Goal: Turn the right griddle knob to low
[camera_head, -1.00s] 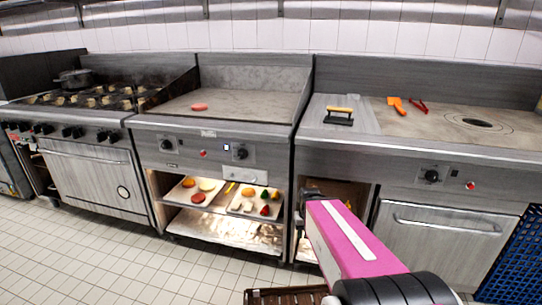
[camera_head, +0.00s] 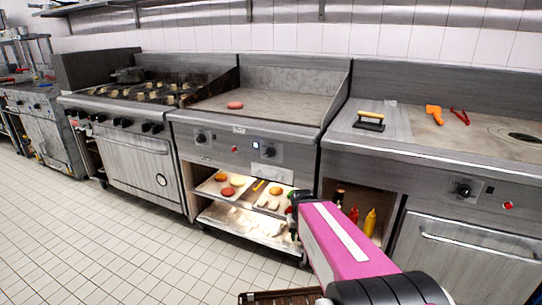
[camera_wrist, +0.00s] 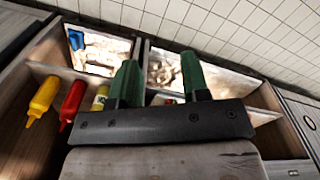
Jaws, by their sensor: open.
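The griddle (camera_head: 262,105) stands in the middle of the head view with a reddish patty (camera_head: 235,105) on its plate. Its front panel has a left knob (camera_head: 200,137) and a right griddle knob (camera_head: 268,151), both dark. The right knob's exact pointer angle is too small to read. My gripper shows in the wrist view (camera_wrist: 160,82) with two green fingers apart and nothing between them. In the head view its end is low, in front of the shelves, below and right of the right knob and apart from it. The wrist view does not show the knob.
Shelves under the griddle hold trays of food (camera_head: 240,190). A cubby to the right holds a red bottle (camera_head: 353,215) and a yellow bottle (camera_head: 370,222). Another knob (camera_head: 463,190) is on the right-hand unit. A burner range (camera_head: 150,92) stands left.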

